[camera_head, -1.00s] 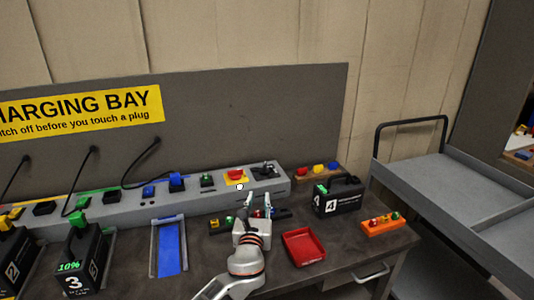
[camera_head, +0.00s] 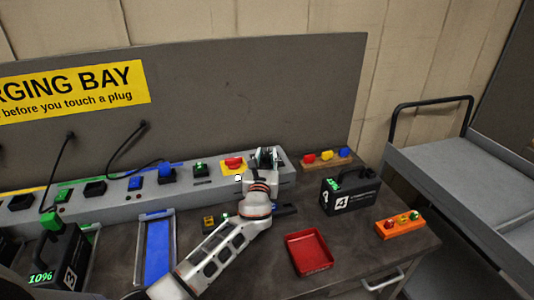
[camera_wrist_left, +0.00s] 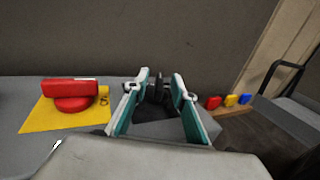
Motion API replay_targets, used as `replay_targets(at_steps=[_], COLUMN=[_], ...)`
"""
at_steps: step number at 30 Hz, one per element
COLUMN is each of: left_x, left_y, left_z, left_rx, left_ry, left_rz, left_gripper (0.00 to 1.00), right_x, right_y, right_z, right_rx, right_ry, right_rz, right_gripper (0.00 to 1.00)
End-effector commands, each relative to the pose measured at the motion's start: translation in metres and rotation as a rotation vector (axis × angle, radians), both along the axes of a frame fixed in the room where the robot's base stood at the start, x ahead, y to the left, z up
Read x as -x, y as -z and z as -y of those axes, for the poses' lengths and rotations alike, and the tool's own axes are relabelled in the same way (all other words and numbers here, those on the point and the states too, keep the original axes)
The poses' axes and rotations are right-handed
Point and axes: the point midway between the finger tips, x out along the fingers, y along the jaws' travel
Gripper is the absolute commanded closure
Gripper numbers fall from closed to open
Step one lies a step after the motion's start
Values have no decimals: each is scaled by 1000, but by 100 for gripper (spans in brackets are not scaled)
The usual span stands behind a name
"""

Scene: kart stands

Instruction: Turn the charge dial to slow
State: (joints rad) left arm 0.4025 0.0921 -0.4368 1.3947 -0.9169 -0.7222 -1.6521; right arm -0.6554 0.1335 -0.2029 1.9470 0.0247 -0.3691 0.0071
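The charge dial, which I take to be the black knob (camera_wrist_left: 157,88) at the right end of the grey charging rail (camera_head: 110,207), shows between my left fingers in the left wrist view. In the head view my gripper mostly hides it. My left gripper (camera_head: 265,156) is at that end of the rail. Its two teal-lined fingers (camera_wrist_left: 160,92) are spread, one on each side of the knob. The left finger looks close to the knob; I cannot tell whether it touches. The dial's markings are hidden. My right gripper is not in view.
A red rotary switch (camera_head: 233,163) on a yellow plate sits just left of the gripper. A grey panel (camera_head: 230,90) rises behind.

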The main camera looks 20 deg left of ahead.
Motion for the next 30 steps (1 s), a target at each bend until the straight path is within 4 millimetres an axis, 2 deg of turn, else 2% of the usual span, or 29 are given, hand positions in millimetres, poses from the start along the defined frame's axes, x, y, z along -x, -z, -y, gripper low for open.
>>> replay_targets(at_steps=[6, 15, 18, 26, 30], left_x=[-17, -19, -19, -19, -20], left_y=[0, 0, 0, 1, 2], left_z=[-3, -3, -3, -2, -1], left_rx=[0, 0, 0, 2, 4], left_ry=[1, 1, 1, -10, -88], left_rz=[0, -1, -1, -1, 0], left_gripper=[74, 74, 100, 100, 100], right_x=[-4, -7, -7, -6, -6], right_y=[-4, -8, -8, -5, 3], right_z=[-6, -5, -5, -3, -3], right_rx=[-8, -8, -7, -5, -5], right_ry=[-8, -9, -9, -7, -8], right_rz=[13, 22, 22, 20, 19], right_gripper=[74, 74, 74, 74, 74])
